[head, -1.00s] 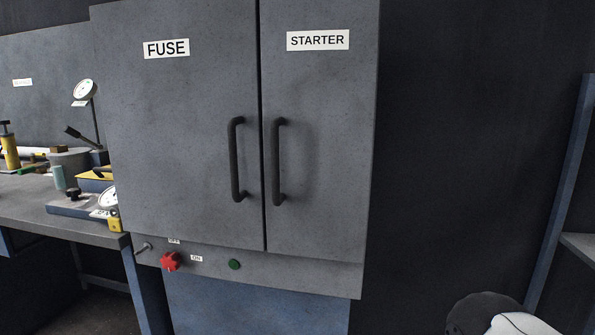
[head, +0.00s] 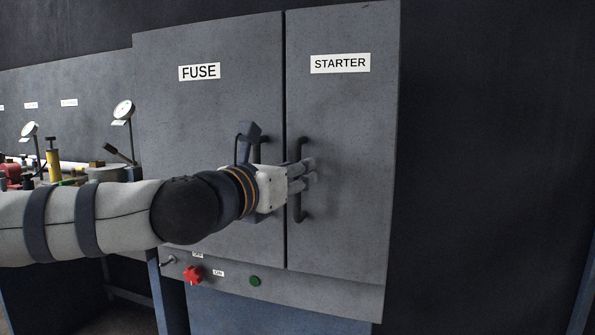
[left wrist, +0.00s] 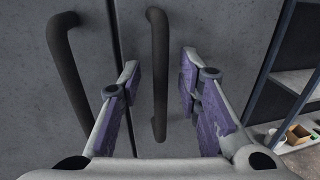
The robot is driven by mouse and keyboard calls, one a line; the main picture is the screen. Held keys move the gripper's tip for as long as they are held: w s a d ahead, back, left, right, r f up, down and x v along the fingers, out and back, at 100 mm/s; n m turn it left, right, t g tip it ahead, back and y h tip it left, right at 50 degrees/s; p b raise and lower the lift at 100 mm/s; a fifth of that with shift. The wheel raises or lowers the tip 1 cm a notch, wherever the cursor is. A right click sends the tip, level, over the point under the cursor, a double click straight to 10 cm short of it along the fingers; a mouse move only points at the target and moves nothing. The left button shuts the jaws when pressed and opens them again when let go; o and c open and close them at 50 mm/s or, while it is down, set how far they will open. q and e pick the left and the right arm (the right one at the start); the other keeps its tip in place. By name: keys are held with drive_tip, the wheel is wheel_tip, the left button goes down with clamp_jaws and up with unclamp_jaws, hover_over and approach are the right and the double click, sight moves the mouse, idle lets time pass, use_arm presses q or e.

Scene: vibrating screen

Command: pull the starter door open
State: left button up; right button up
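The starter door (head: 343,150) is the right door of the grey cabinet and is closed, flush with the fuse door (head: 205,125) on its left. Its dark vertical bar handle (head: 299,208) sits near the door's left edge. My left gripper (head: 308,174) reaches across the fuse door to this handle. In the left wrist view the starter handle (left wrist: 159,70) stands between the two open fingers (left wrist: 160,85), with a gap on both sides. The fuse handle (left wrist: 68,65) is outside the fingers, to the left. My right gripper is not in view.
Below the doors are a red knob (head: 193,275) and a green button (head: 255,281). A bench with gauges (head: 123,110) and tools stands at the left. A shelf (left wrist: 292,75) shows at the right in the left wrist view.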

use_arm(q)
drive_tip(key=shift+w+d, duration=0.3)
drive_tip(key=shift+w, duration=0.2)
clamp_jaws()
drive_tip(key=shift+f, duration=0.1)
